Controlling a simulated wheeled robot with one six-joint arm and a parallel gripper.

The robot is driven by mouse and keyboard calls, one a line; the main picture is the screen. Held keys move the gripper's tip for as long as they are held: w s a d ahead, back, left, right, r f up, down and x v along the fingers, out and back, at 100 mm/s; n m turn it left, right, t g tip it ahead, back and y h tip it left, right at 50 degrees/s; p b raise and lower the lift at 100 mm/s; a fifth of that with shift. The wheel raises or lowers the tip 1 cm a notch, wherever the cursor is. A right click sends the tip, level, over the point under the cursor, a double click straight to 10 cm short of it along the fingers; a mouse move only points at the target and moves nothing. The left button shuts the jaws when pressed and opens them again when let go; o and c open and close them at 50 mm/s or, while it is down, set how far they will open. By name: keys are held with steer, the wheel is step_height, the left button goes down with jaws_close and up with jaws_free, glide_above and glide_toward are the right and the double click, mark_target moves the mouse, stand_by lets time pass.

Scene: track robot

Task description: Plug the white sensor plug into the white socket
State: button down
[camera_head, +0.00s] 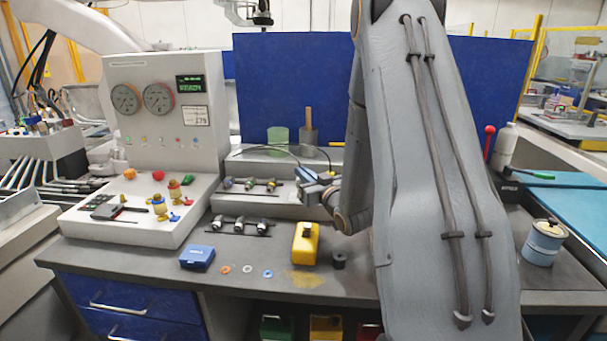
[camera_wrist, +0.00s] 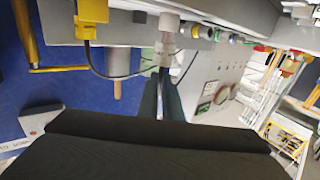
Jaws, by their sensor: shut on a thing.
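My gripper (camera_head: 312,187) is at the right end of the raised ledge behind the bench, partly hidden by my arm. In the wrist view my gripper (camera_wrist: 163,98) has its two dark fingers close together, shut around the white plug (camera_wrist: 165,48) and its thin cable. A pale, round-ended fitting (camera_wrist: 168,22), perhaps the white socket, lies in line with the plug's front. I cannot tell whether they touch or how deep the plug sits. The head view does not show the plug clearly.
The ledge carries a row of several connectors (camera_head: 250,184). A yellow connector (camera_wrist: 92,12) with a black cable is beside the plug in the wrist view. A green cup (camera_head: 278,140) and a grey cylinder with a wooden handle (camera_head: 308,135) stand behind. A yellow box (camera_head: 305,245) is in front.

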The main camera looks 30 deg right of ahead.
steer(key=shift+f+b, duration=0.45)
steer(key=shift+f, duration=0.25)
steer(key=c, duration=1.9)
jaws_free()
steer(key=shift+o, duration=0.2)
steer(key=s+b, duration=0.1)
steer(key=s, duration=0.6)
steer(key=shift+s+b, duration=0.4)
steer(key=shift+a, duration=0.1)
